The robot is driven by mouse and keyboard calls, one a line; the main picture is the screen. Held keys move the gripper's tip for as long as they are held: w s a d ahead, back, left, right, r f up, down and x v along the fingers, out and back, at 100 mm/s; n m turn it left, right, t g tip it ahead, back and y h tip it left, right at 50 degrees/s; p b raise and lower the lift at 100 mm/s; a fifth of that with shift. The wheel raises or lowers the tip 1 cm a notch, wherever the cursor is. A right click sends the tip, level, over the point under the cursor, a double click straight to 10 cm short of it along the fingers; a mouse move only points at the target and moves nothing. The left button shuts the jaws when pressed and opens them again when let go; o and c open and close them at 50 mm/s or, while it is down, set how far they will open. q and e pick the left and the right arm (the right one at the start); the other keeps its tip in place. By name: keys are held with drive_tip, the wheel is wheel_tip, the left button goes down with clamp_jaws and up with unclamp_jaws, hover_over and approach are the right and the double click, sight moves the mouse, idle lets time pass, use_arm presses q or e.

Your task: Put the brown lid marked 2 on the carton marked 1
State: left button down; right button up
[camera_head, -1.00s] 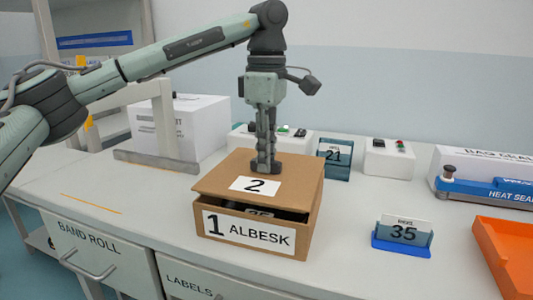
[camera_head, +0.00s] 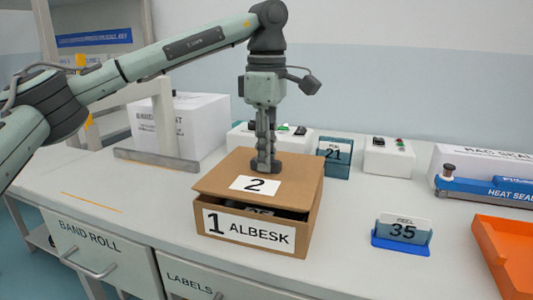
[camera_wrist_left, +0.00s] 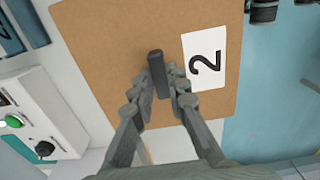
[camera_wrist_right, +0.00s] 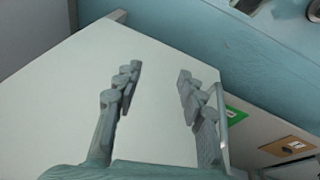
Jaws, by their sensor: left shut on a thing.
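The brown lid marked 2 (camera_head: 228,176) lies over the carton marked 1 (camera_head: 304,232), turned and tilted. Its front left corner juts past the carton's left side, and a dark gap shows under its front edge. My left gripper (camera_head: 265,165) is shut on the lid's dark handle; in the left wrist view the fingers (camera_wrist_left: 160,82) hold the handle beside the label 2. Dark contents show partly in the gap. My right gripper (camera_wrist_right: 158,85) is open and empty in the right wrist view, over a pale surface.
A blue stand marked 35 (camera_head: 402,234) and an orange tray (camera_head: 510,250) are to the right. Behind are a stand marked 21 (camera_head: 334,157), white switch boxes (camera_head: 389,158) and a heat sealer (camera_head: 490,188). The counter left of the carton is clear.

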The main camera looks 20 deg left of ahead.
use_arm(q)
drive_tip(key=shift+f+b, duration=0.6)
drive_tip(key=shift+f, duration=0.45)
drive_tip(key=c, duration=1.4)
unclamp_jaws()
drive_tip(key=shift+r, duration=0.1)
wheel_tip(320, 180, up, 12)
drive_tip(key=shift+f, duration=0.1)
